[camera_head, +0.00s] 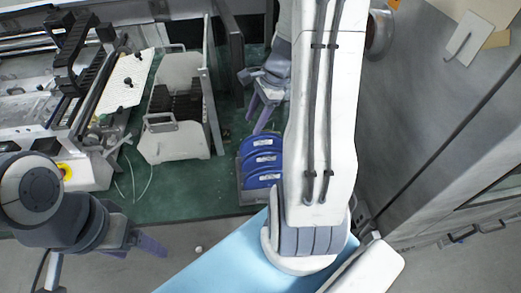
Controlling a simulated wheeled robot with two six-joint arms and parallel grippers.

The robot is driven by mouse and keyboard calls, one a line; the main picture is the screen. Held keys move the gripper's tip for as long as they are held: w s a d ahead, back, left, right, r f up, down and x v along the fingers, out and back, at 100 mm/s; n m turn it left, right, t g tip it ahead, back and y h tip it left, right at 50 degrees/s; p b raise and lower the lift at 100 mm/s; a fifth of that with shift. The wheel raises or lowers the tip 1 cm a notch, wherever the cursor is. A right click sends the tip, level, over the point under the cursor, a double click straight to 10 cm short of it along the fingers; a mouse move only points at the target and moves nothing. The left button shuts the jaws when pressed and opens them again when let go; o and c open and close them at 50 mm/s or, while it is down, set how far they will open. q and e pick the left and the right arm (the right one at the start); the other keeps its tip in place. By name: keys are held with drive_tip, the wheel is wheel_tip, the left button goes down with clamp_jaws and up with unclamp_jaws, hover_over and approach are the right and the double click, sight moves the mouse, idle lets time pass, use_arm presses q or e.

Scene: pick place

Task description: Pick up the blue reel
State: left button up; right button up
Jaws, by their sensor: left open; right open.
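Three blue reels, the middle one (262,160) among them, stand in a row in a small grey holder (242,190) on the green table. Each has a white label, and my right arm is close beside their right ends. My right gripper (260,112), with purple fingers, is open just beyond the reels, towards the back of the table; part of it is hidden by the arm. It appears empty. My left gripper (140,247), also purple-fingered, is open and empty at the lower left, off the table's front edge.
A white rack (185,143) with black reels stands left of the blue reels. A machine (45,110) fills the left side of the table. A grey cabinet (440,120) bounds the right. Green table (175,195) is bare in front of the white rack.

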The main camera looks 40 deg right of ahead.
sight(261, 140)
drive_tip(key=d+m, duration=0.1)
drive_tip(key=d+f+m, duration=0.1)
drive_tip(key=s+d+f, duration=0.1)
drive_tip(key=d, duration=0.1)
drive_tip(key=shift+d+m+t, duration=0.1)
drive_tip(key=shift+m+t, duration=0.2)
drive_tip(key=shift+m, duration=0.1)
drive_tip(key=x, duration=0.4)
drive_tip(key=shift+d+f+b, duration=0.2)
drive_tip(key=shift+f+b, duration=0.1)
drive_tip(key=shift+d+x, duration=0.15)
drive_tip(key=shift+x, duration=1.3)
drive_tip(key=shift+d+x, duration=0.1)
drive_tip(key=shift+x, duration=1.4)
drive_tip(key=shift+s, duration=0.15)
clamp_jaws()
